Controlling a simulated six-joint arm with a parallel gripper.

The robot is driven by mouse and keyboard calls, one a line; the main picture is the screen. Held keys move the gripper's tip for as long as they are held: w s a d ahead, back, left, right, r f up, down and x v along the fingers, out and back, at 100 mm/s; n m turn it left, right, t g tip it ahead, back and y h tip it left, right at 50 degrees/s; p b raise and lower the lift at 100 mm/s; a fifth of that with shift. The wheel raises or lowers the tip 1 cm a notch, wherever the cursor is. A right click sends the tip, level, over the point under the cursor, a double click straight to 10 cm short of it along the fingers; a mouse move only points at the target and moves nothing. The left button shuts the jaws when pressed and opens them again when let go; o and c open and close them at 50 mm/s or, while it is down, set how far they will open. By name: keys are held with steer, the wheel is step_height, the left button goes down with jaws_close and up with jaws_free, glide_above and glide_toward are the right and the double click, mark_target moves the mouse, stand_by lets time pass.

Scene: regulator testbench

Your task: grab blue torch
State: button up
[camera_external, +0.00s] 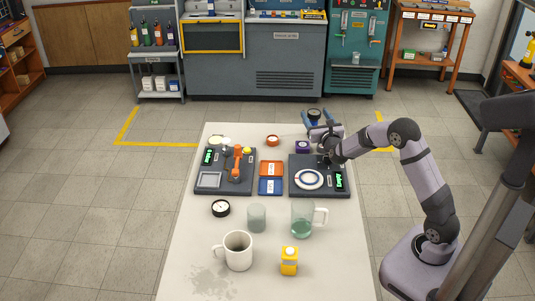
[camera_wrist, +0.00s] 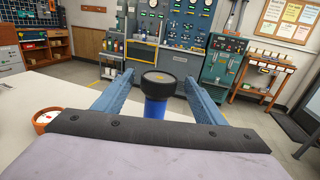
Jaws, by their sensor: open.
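The blue torch (camera_wrist: 156,106) stands upright with its wide black head on top and its blue body below. In the wrist view it is between the two blue fingers of my gripper (camera_wrist: 158,80), with gaps visible on both sides. In the external view, its black head (camera_external: 314,112) shows between the fingertips of my gripper (camera_external: 316,117) at the far right of the table. My gripper is open and holds nothing. The lower part of the torch is hidden behind my gripper in both views.
The white table (camera_external: 330,270) carries a left test panel (camera_external: 205,187) with an orange device (camera_external: 237,162), and a right panel (camera_external: 319,191). A red-rimmed gauge (camera_external: 272,141) and a purple box (camera_external: 302,147) are near my gripper. A mug (camera_external: 238,251) and a jug (camera_external: 302,219) stand nearer the front.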

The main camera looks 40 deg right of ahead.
steer(key=p+x, duration=0.2)
steer(key=x, duration=0.3)
steer(key=shift+w, duration=0.2)
stand_by(0.3)
steer(key=c, duration=1.4)
jaws_close()
steer(key=shift+r, duration=0.1)
